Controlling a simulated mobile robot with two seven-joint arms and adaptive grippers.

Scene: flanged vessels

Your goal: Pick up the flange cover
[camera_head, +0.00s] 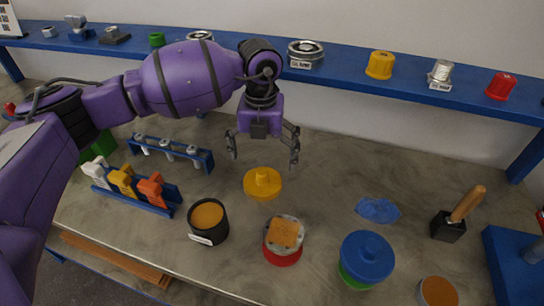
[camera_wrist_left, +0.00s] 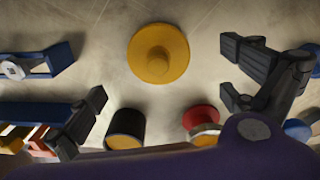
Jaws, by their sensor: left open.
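A yellow round cover with a central knob (camera_head: 262,183) lies flat on the grey table, knob up. It also shows at the top middle of the left wrist view (camera_wrist_left: 158,54). My left gripper (camera_head: 263,158) is open and empty, pointing down above and slightly behind the yellow cover in the head view. In the left wrist view its fingers (camera_wrist_left: 163,88) are spread wide, with the yellow cover apart from them. My right gripper is not in view.
A black-sided vessel (camera_head: 208,220) and a red-based vessel with an orange-brown block on top (camera_head: 284,236) stand in front. A blue rack with coloured clips (camera_head: 130,185) is at left. A wooden-handled tool (camera_head: 458,215) stands at right. A blue shelf (camera_head: 340,76) runs along the back.

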